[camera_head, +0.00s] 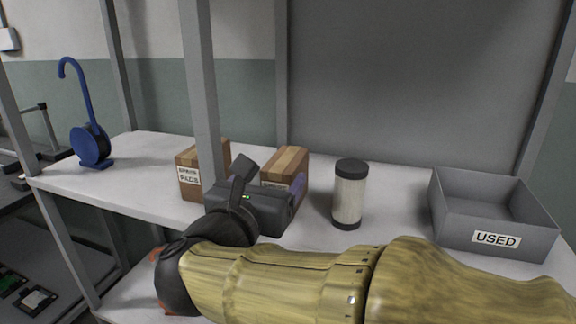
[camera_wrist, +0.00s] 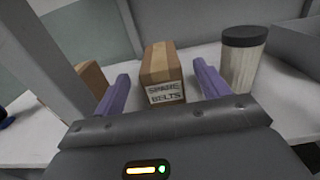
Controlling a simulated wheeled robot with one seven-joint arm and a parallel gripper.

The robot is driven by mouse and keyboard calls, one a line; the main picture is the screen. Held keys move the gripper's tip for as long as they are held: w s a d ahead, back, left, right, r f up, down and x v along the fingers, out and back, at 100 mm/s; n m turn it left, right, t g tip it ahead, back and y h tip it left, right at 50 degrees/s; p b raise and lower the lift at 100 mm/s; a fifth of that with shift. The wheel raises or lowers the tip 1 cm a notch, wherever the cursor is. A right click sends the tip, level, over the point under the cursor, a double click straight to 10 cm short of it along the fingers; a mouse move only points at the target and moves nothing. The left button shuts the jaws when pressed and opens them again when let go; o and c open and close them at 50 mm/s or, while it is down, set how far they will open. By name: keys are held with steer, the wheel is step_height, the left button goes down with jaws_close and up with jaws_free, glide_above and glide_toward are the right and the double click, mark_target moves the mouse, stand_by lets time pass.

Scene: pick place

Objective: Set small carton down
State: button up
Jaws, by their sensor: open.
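The small carton (camera_wrist: 162,72), brown with a tape strip and a label reading "SPARE BELTS", stands upright on the white shelf. In the head view the carton (camera_head: 287,163) is partly hidden behind my gripper (camera_head: 297,188). In the wrist view my gripper (camera_wrist: 162,82) is open, with one purple finger on each side of the carton. Gaps show between the fingers and the carton's sides. A second brown carton (camera_head: 190,177) stands to the left, its label partly readable; it also shows at the left of the wrist view (camera_wrist: 92,80).
A dark-capped pale canister (camera_head: 348,196) stands close to the right of the carton. A grey bin labelled "USED" (camera_head: 495,240) is farther right. A grey shelf post (camera_head: 201,80) rises in front at left. A blue hooked object (camera_head: 90,145) stands at the far left.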

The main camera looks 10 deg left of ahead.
steer(key=s, duration=0.4)
steer(key=shift+s+a, duration=0.15)
steer(key=shift+s, duration=0.2)
